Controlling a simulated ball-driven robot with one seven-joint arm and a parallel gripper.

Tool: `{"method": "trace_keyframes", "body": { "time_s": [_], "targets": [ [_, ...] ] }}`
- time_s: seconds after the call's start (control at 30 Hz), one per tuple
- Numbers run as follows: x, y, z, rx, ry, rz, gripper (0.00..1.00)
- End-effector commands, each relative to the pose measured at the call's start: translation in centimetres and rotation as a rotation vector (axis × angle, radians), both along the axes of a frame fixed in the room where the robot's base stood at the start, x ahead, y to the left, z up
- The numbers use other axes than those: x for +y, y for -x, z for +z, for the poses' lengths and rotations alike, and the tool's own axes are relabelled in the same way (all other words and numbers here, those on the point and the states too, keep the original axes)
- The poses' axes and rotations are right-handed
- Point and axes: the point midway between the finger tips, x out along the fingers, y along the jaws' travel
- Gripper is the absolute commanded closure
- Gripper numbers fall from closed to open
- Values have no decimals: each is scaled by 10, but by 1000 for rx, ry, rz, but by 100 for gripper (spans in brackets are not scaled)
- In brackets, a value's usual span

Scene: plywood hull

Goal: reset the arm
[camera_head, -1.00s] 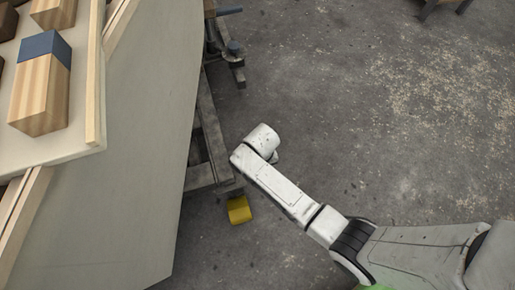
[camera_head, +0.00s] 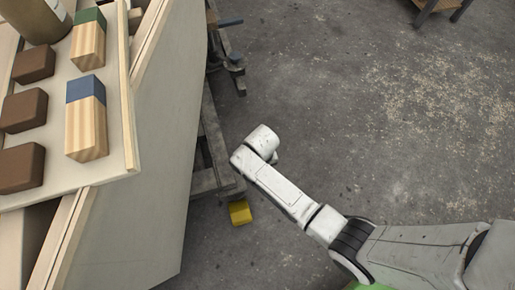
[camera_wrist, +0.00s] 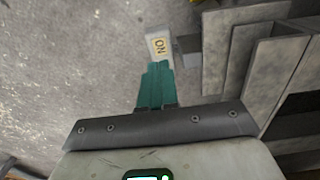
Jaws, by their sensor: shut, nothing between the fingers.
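My arm (camera_head: 285,190) reaches from the lower right of the head view and bends at a white rounded joint. It hangs over the floor, right of the workbench frame. My gripper (camera_wrist: 157,66) shows in the wrist view as two teal fingers pressed together, with nothing between them. In the head view the gripper itself is hidden below the arm. Beyond the fingertips in the wrist view is a pale piece with dark lettering (camera_wrist: 159,46); I cannot tell whether the fingers touch it.
A board (camera_head: 112,160) at the left bears brown blocks (camera_head: 22,167), a blue-topped wooden block (camera_head: 87,130) and a green-topped one (camera_head: 89,45). A metal frame (camera_head: 212,140) stands beside my arm, with a yellow piece (camera_head: 240,212) at its foot. The concrete floor (camera_head: 340,100) is open to the right.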

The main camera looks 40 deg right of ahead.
Motion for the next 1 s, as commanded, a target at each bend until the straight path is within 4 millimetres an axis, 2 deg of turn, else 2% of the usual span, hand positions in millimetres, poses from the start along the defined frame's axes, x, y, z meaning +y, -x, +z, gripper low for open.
{"method": "trace_keyframes", "body": {
  "time_s": [0.43,0.57,0.67,1.0],
  "targets": [
    [0,0,0,0,0,0,100],
    [-8,12,11,-9,-4,20,100],
    [-19,31,31,-21,-7,55,100],
    [-59,112,121,-64,7,192,100]
  ]
}}
